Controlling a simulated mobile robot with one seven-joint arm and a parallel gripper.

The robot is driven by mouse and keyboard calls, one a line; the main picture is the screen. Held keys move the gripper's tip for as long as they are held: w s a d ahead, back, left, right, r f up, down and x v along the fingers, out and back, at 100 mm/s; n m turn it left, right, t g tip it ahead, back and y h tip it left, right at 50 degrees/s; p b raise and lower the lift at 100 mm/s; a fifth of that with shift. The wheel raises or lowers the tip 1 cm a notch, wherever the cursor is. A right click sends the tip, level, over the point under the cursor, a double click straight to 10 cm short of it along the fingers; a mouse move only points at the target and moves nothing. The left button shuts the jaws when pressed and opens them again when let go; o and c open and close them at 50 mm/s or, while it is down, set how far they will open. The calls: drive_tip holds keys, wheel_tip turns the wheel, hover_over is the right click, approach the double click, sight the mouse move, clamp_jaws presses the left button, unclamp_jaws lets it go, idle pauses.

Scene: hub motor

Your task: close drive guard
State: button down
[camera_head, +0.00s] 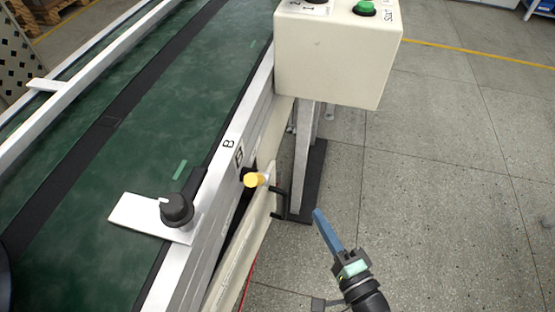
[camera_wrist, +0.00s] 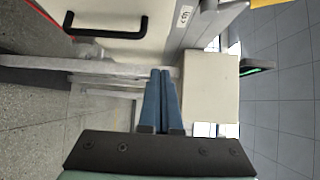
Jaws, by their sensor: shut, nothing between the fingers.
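The drive guard (camera_head: 238,262) is a long cream panel on the conveyor's right side. It leans outward in the head view, with a dark gap between it and the conveyor frame. A black bar handle (camera_head: 279,192) sticks out from its face. In the wrist view, the handle (camera_wrist: 105,30) is at the upper left on the cream panel (camera_wrist: 100,8). My gripper (camera_head: 318,213) has its blue fingers together and empty, right of the guard and apart from the handle. The fingertips (camera_wrist: 160,73) point up in the wrist view, below and right of the handle.
A cream control box (camera_head: 335,65) with a green button (camera_head: 365,8) stands on a post beyond the guard. A yellow-orange knob (camera_head: 256,180) is near the gap. A black knob (camera_head: 176,209) sits on the conveyor (camera_head: 100,175). The grey floor right of my gripper is clear.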

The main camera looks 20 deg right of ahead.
drive_tip(key=shift+w+a+r+b, duration=0.1)
drive_tip(key=shift+w+a+b, duration=0.35)
drive_tip(key=shift+w, duration=1.6)
drive_tip(key=shift+w+a+f, duration=0.1)
drive_tip(key=shift+w+a, duration=0.7)
drive_tip(key=shift+w, duration=1.25)
drive_tip(key=shift+w+a+r+b, duration=0.1)
drive_tip(key=shift+w+a+b, duration=0.35)
drive_tip(key=shift+w, duration=1.6)
drive_tip(key=shift+a, duration=0.15)
